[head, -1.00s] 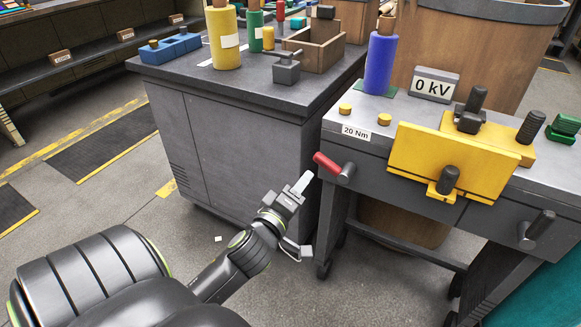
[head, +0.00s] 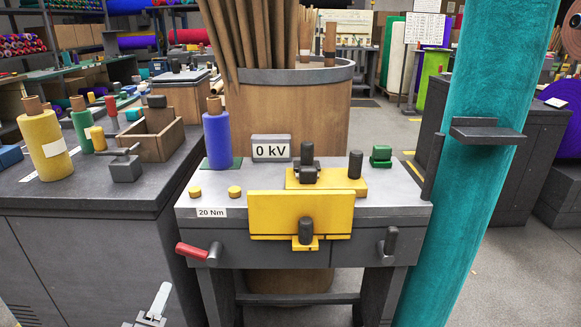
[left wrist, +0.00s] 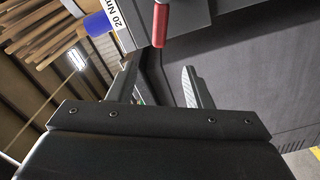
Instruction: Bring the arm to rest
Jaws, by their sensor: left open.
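My left gripper (head: 154,308) shows at the bottom edge of the head view, in front of the grey cabinet and low to the left of the workbench. Only its end is in the picture; the rest of the arm is cut off. In the left wrist view the two fingers of my left gripper (left wrist: 158,86) stand apart with nothing between them. The red lever handle (head: 193,250) on the bench front is above and right of the gripper, apart from it. It also shows in the left wrist view (left wrist: 160,25). My right gripper is in neither view.
The workbench (head: 375,198) carries a yellow vise plate (head: 275,214), a "0 kV" sign (head: 270,149) and a blue roll (head: 217,140). The grey cabinet (head: 90,260) stands to the left with rolls on top. A teal column (head: 470,210) rises at right.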

